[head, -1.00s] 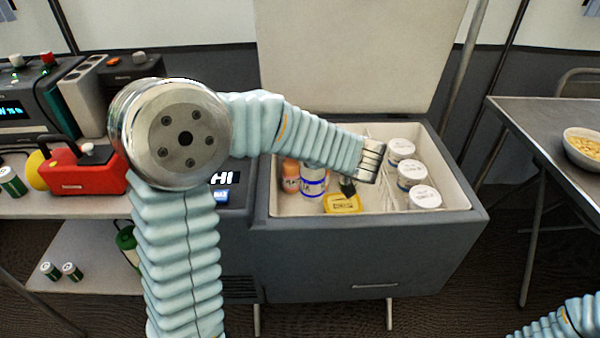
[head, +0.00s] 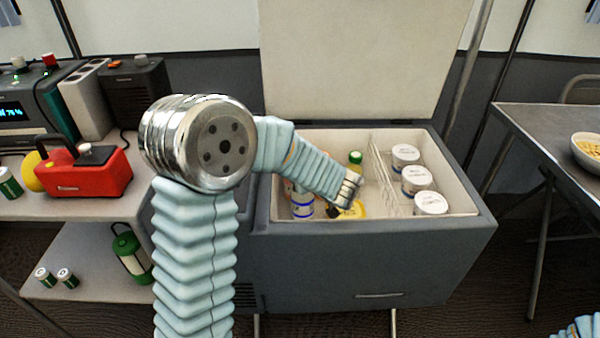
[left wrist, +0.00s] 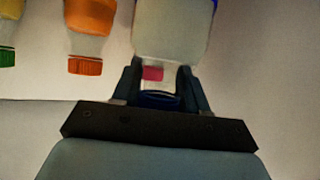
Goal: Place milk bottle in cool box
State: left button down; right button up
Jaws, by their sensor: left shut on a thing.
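The milk bottle, pale with blue bands (head: 302,205), is inside the open cool box (head: 365,255), in its left compartment near the front wall. In the left wrist view the pale bottle (left wrist: 172,28) sits between the fingers of my left gripper (left wrist: 160,88), which are shut around its neck by the dark blue cap. In the head view my left gripper (head: 334,210) reaches down into the box, just right of the bottle. The front wall hides the bottle's base, so I cannot tell if it touches the floor. My right gripper is out of view.
An orange bottle (left wrist: 90,18) stands beside the milk bottle. A green-capped bottle (head: 355,160) and a yellow tub (head: 355,209) are in the same compartment. A wire divider (head: 385,180) separates several white-lidded jars (head: 416,180). The lid (head: 365,60) stands open.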

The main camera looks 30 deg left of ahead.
pick_arm(q)
jog(key=c, duration=0.6)
grip_release()
jog(key=shift+s+d+r, duration=0.1)
jog(key=shift+d+r, duration=0.1)
jog(key=p+v, duration=0.1)
jog(key=v, duration=0.6)
